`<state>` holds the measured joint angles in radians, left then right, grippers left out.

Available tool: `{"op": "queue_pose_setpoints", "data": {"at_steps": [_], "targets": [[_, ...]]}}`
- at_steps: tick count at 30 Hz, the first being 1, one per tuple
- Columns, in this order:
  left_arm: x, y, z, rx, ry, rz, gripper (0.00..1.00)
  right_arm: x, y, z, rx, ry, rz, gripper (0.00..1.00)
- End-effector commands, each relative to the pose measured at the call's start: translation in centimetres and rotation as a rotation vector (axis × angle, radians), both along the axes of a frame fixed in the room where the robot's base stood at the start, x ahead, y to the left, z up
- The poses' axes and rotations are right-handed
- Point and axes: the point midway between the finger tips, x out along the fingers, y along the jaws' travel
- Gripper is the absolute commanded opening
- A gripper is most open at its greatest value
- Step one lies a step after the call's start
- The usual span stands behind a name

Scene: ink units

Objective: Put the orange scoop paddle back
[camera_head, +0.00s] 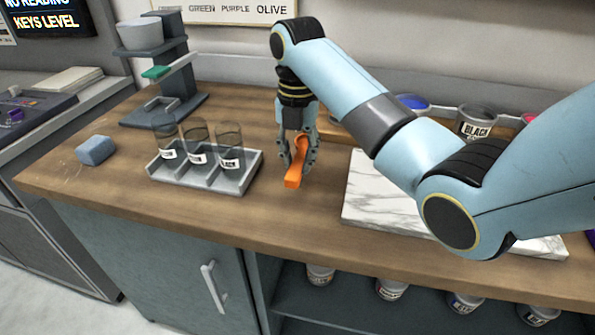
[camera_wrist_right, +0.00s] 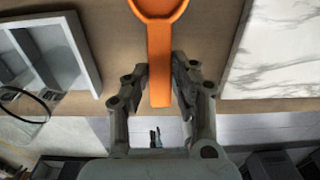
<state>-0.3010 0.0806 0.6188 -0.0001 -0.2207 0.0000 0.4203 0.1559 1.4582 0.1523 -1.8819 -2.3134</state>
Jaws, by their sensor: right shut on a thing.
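The orange scoop paddle (camera_head: 295,171) is in my right gripper (camera_head: 298,150), whose fingers are shut on its handle. In the right wrist view the paddle (camera_wrist_right: 160,55) runs between the two fingers (camera_wrist_right: 160,85), with its round end at the top edge of the picture. In the head view the paddle is just above or touching the wooden counter (camera_head: 240,226); I cannot tell which. It is between the grey tray and the marble slab. My left gripper is not in view.
A grey tray (camera_head: 238,184) with several clear cups, labelled BLACK where readable, stands to the left. A marble slab (camera_head: 375,195) and paint tins (camera_head: 476,121) are to the right. A blue block (camera_head: 95,150) and a grey stand (camera_head: 180,80) are further left.

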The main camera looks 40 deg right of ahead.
Motion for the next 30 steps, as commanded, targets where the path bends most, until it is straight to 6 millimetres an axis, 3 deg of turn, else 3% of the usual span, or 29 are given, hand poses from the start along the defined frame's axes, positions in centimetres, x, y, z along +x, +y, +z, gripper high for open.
{"op": "queue_pose_setpoints", "data": {"at_steps": [3, 6, 14, 15, 20, 30], "targets": [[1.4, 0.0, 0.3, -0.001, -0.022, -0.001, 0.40, -0.1, 0.1, -1.7, 0.001, 0.005, 0.000, 0.00], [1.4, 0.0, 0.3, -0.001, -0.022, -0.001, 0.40, -0.1, 0.1, -3.2, 0.002, 0.004, 0.000, 0.00], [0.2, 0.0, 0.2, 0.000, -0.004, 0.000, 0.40, 0.0, 0.0, -4.0, 0.001, 0.001, 0.000, 0.00], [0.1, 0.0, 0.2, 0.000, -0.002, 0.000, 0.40, -0.1, 0.0, -4.0, 0.001, 0.001, 0.000, 0.27], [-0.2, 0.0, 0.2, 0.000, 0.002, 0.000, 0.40, -0.1, 0.0, -3.9, 0.001, 0.001, 0.000, 0.47], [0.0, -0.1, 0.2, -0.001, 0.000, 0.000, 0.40, 0.0, 0.0, -3.4, 0.001, -0.001, 0.000, 0.47]]}}
